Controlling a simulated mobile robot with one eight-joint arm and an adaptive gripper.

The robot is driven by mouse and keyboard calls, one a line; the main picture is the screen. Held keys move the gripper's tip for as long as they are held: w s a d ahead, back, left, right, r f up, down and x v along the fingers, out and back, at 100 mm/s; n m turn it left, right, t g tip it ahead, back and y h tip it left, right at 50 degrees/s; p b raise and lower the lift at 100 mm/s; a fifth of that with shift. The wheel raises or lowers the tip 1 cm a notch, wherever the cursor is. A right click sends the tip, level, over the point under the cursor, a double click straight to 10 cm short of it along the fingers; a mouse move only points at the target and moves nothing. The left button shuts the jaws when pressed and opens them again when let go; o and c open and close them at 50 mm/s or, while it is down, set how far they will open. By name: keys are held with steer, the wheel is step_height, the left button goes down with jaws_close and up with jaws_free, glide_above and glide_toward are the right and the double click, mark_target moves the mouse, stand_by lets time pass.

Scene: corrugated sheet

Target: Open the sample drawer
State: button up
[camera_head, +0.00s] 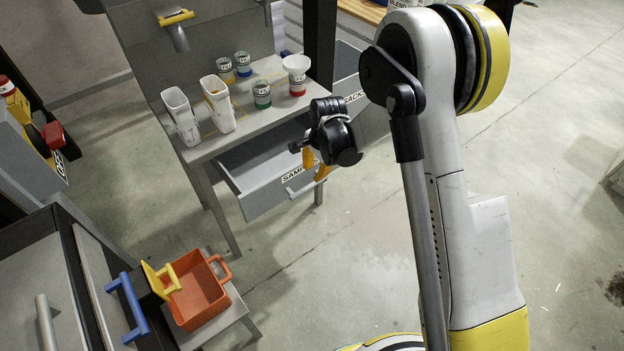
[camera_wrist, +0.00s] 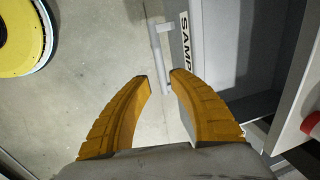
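The grey sample drawer (camera_head: 262,195), with a white label starting "SAMP" (camera_head: 292,177), stands pulled partly out under the grey bench, and its inside shows. It also shows in the wrist view (camera_wrist: 184,65). Its pale bar handle (camera_wrist: 157,52) is on the front face. My gripper (camera_head: 315,172) is beside the front's right end, tilted downward. In the wrist view my two orange fingers (camera_wrist: 161,76) are apart, with the handle bar running between or just beyond their tips. I cannot tell whether they touch it. Nothing is held.
The bench top (camera_head: 245,112) carries two white containers (camera_head: 217,104), several small jars (camera_head: 262,95) and a funnel (camera_head: 295,65). An orange bin (camera_head: 197,290) sits on a low stand at lower left. Another drawer (camera_head: 352,97) is at right. The floor in front is clear.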

steer(key=shift+s+d+r, duration=0.1)
steer(key=shift+s+r, duration=0.05)
steer(key=shift+r, duration=0.65)
steer(key=shift+s+d+r, duration=0.1)
steer(key=shift+s+r, duration=0.05)
steer(key=shift+r, duration=0.65)
steer(key=s+d+r+n+t, duration=0.15)
steer(key=s+d+r, duration=0.3)
steer(key=r, duration=0.45)
steer(key=s+d+r+n+t, duration=0.1)
steer(key=s+d+r+n, duration=0.3)
steer(key=r, duration=0.5)
steer(key=s+d+r+n+t, duration=0.1)
steer(key=s+d+r+n, duration=0.1)
steer(key=s, duration=0.6)
steer(key=s+d+r+n+t+h, duration=0.1)
steer(key=s+d+r+n+t, duration=0.1)
steer(key=s, duration=0.7)
steer(key=shift+s+d+r+n, duration=0.35)
steer(key=shift+d+n, duration=0.15)
steer(key=shift+n, duration=0.35)
